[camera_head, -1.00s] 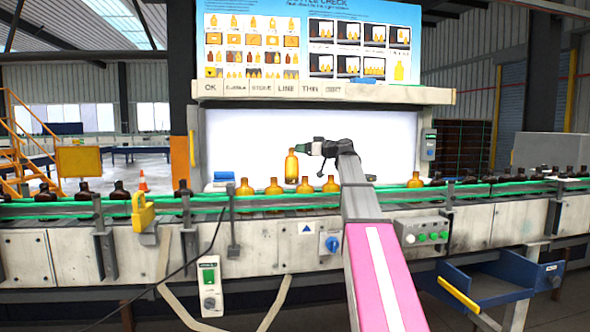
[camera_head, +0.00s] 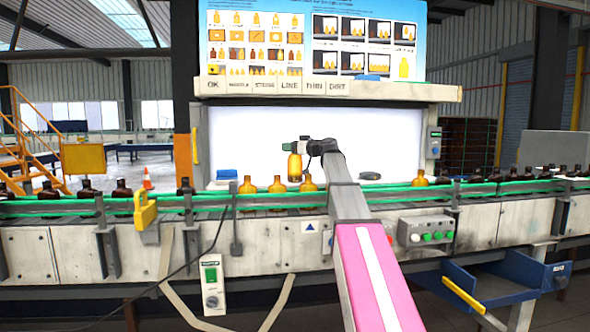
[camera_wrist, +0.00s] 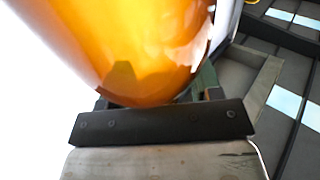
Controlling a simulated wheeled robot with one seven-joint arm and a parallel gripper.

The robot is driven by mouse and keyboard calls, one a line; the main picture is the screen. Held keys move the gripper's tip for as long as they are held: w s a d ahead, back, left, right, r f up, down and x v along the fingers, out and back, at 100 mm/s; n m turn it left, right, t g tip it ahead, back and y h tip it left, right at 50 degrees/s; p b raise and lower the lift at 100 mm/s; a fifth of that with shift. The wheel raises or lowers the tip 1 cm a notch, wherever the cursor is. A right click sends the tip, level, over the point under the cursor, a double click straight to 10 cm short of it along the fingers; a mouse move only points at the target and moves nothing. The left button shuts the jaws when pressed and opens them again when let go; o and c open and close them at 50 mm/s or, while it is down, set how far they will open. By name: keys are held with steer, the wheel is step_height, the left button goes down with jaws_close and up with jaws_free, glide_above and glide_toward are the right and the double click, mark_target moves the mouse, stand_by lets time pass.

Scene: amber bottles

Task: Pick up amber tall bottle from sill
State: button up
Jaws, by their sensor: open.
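The amber tall bottle (camera_head: 294,168) stands upright at the back of the line, in front of the bright white panel, apparently on the sill. My gripper (camera_head: 289,146) is open at the height of its neck, coming from the right, and overlaps the bottle's top. In the wrist view the glowing amber bottle (camera_wrist: 140,45) fills the upper middle, close beyond my gripper's dark mount (camera_wrist: 160,122). Small dark green finger parts show on both sides behind it. The bottle's neck is mostly hidden, and I cannot tell whether the fingers touch it.
Several shorter amber bottles (camera_head: 277,184) stand on the conveyor between green rails (camera_head: 280,193) in front. Dark bottles line both sides. A shelf (camera_head: 330,90) overhangs above.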

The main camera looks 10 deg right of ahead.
jaws_close()
steer(key=shift+r, duration=0.1)
